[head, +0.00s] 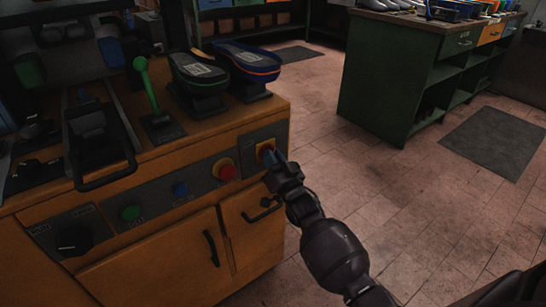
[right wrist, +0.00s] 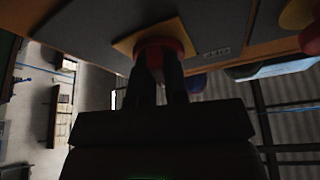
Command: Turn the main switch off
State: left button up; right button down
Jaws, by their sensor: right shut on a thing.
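The main switch is a red knob (right wrist: 158,45) on a yellow square plate (right wrist: 128,42) in the right wrist view. In the head view the switch's yellow plate (head: 265,148) is at the right end of the orange machine's front panel, partly hidden by my gripper. My right gripper (head: 270,158) reaches it from the front right. In the right wrist view its two dark fingers (right wrist: 158,75) are shut on the red knob, one on each side. The fingers cover much of the knob, and its exact turn angle cannot be told. My left gripper is not in view.
Left along the panel are a red button (head: 226,171) on yellow, a blue button (head: 181,189), a green button (head: 130,213) and a black dial (head: 73,239). A green lever (head: 146,82) and two shoe forms (head: 199,70) stand on top.

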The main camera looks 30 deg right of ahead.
pick_arm(q)
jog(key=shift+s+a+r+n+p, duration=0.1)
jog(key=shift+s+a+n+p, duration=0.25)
jog(key=shift+p, duration=0.65)
pick_arm(e)
jog(key=n+y, duration=0.3)
jog(key=n, duration=0.2)
jog(key=n+g+y, duration=0.1)
jog(key=n+y, duration=0.1)
jog(key=n, duration=0.4)
jog(key=n+g+y, duration=0.1)
jog(key=n+y, duration=0.2)
jog(key=n, duration=0.3)
jog(key=shift+d+y, duration=0.2)
jog(key=shift+y, duration=0.1)
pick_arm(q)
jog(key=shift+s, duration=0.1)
pick_arm(e)
jog(key=shift+n+g, duration=0.3)
jog(key=shift+n, duration=0.2)
jog(key=c, duration=1.1)
grip_release()
jog(key=shift+c, duration=0.2)
